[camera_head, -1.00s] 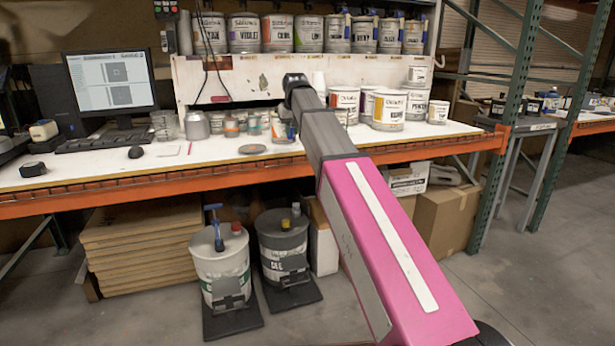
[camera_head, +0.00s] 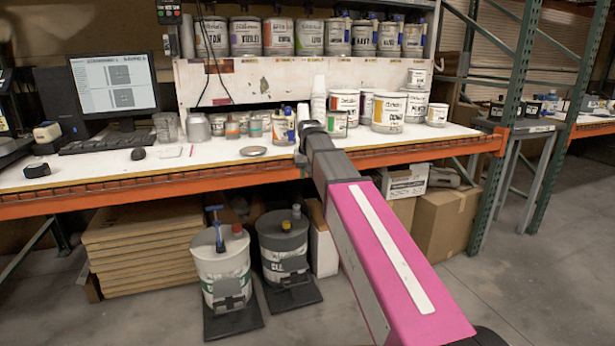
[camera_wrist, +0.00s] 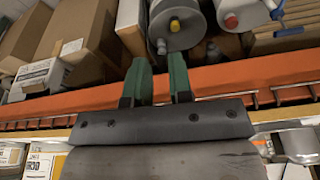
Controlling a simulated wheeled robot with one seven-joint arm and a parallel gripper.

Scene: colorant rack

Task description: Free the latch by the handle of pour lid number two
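A row of several labelled cans with dark lids stands on the upper shelf in the head view, among them a can marked VIOLET (camera_head: 247,38), second from left. Small blue parts show beside the lids of the cans at the right of the row. No number, latch or handle on any lid is readable, so I cannot tell which is pour lid number two. My gripper (camera_wrist: 158,62) shows in the wrist view with two green fingers apart and nothing between them. It is over the bench's orange front beam (camera_wrist: 230,82).
The white bench top (camera_head: 80,178) carries a monitor (camera_head: 118,82), several small cups and paint cans (camera_head: 389,110). Two drums stand on the floor below, one grey-white (camera_head: 221,262) and one dark-topped (camera_head: 283,235). A cardboard box (camera_head: 447,222) and green rack post (camera_head: 510,120) are right.

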